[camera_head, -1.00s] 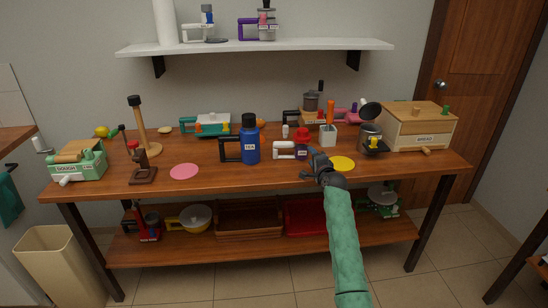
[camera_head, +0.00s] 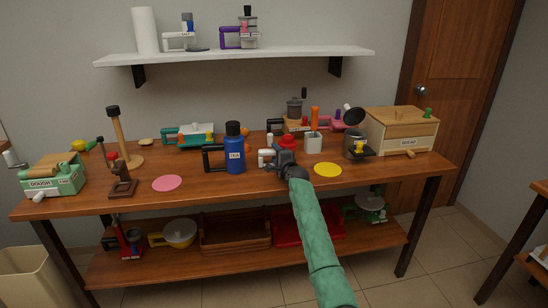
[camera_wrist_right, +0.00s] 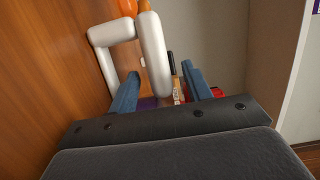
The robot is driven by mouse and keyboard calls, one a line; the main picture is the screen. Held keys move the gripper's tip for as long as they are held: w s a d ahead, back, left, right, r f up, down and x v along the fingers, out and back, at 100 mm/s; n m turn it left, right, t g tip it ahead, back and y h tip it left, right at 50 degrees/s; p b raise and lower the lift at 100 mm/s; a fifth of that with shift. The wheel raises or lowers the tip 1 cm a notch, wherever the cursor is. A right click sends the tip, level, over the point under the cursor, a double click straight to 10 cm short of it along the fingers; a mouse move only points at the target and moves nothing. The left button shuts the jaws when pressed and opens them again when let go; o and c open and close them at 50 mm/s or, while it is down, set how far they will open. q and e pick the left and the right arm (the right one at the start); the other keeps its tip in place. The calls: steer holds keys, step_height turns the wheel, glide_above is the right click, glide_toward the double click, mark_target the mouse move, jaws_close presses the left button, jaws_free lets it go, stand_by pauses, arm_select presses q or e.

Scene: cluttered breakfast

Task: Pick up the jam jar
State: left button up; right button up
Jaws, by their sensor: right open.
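The jam jar, with its red lid (camera_head: 287,142) and white handle (camera_head: 266,158), stands on the table right of the blue tea flask. My right gripper (camera_head: 283,160) is in front of it and hides most of its body. In the right wrist view, the two blue fingers of my right gripper (camera_wrist_right: 160,78) are apart. A white handle (camera_wrist_right: 153,55) shows ahead and partly between them, with a bit of label and red behind; I cannot tell whether the fingers touch anything. My left gripper is in neither view.
The blue tea flask (camera_head: 235,152) stands close left of the jar. A white utensil holder (camera_head: 313,144) is at its right, and a yellow disc (camera_head: 327,170) lies right of my gripper. A bread box (camera_head: 400,132) is farther right.

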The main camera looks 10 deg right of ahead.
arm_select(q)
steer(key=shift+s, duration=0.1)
arm_select(e)
steer(key=shift+x, duration=0.9)
jaws_close()
steer(key=shift+r, duration=0.1)
steer(key=shift+r, duration=0.25)
step_height(320, 180, up, 4)
steer(key=shift+d+f, duration=0.15)
steer(key=shift+f, duration=0.05)
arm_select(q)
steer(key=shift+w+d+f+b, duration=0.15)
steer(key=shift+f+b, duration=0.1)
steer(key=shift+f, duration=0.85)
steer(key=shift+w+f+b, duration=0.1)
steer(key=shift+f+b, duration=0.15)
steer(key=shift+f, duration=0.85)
arm_select(e)
steer(key=s+d+r, duration=0.6)
steer(key=s+d, duration=0.1)
steer(key=d, duration=0.1)
steer(key=shift+s+d+r, duration=0.3)
steer(key=shift+s+r, duration=0.05)
